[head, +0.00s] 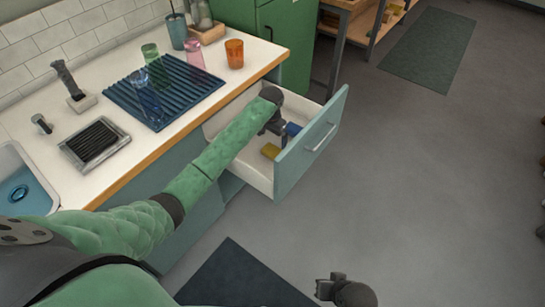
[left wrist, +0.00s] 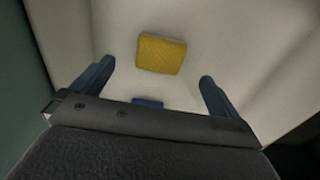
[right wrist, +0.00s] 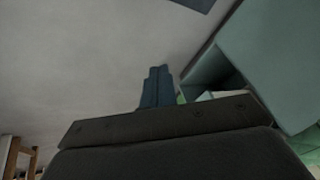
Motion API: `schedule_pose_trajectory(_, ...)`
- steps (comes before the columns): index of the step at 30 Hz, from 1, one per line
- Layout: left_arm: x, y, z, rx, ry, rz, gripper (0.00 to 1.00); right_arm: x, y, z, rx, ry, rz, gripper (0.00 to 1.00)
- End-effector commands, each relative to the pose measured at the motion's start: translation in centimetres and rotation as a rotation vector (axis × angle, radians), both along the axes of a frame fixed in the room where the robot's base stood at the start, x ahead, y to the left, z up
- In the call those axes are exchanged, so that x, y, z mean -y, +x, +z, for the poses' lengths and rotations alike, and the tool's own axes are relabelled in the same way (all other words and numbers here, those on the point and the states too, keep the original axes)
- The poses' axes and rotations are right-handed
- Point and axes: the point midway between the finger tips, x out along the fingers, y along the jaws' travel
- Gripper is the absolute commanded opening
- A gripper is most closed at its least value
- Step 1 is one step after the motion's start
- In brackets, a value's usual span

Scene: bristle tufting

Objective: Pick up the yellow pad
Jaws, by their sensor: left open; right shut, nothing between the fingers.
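The yellow pad (head: 270,151) lies flat on the floor of the open drawer (head: 258,178), near its front panel. My left gripper (head: 282,130) reaches down into the drawer above and beside the pad. In the left wrist view the yellow pad (left wrist: 161,54) shows ahead, centred between the two spread blue fingers (left wrist: 155,85), apart from both. The left gripper is open and empty. My right gripper (head: 325,289) is low at the bottom of the head view, away from the drawer. In the right wrist view its blue fingers (right wrist: 157,88) are together with nothing between them.
The drawer front (head: 310,145) and side walls surround the left gripper. On the counter stand a blue drying rack (head: 165,92), an orange cup (head: 234,53) and other glasses. Floor to the right is clear.

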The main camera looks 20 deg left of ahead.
Motion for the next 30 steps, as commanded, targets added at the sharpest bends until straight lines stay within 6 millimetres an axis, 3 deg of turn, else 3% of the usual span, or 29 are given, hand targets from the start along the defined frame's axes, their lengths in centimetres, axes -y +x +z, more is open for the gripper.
schedule_pose_trajectory(1, 0.0, 0.0, -1.0, 0.000, 0.000, 0.000, 1.00, -0.5, 0.0, -0.8, 0.012, 0.012, 0.003, 0.00)
schedule_pose_trajectory(5, 0.0, 0.0, -1.4, 0.000, 0.000, 0.000, 1.00, -1.1, 0.2, -0.8, 0.031, 0.030, 0.005, 0.00)
schedule_pose_trajectory(17, 0.1, 0.3, -4.6, -0.001, -0.001, 0.001, 1.00, -1.1, 0.1, 0.0, 0.030, 0.031, 0.007, 0.00)
schedule_pose_trajectory(24, 0.1, 0.9, -7.8, -0.002, 0.001, 0.000, 1.00, -1.0, -0.1, 1.1, 0.020, 0.028, 0.011, 0.00)
schedule_pose_trajectory(30, 0.1, 0.9, -9.0, 0.000, 0.001, 0.000, 1.00, -1.0, -0.1, 1.2, 0.017, 0.028, 0.012, 0.00)
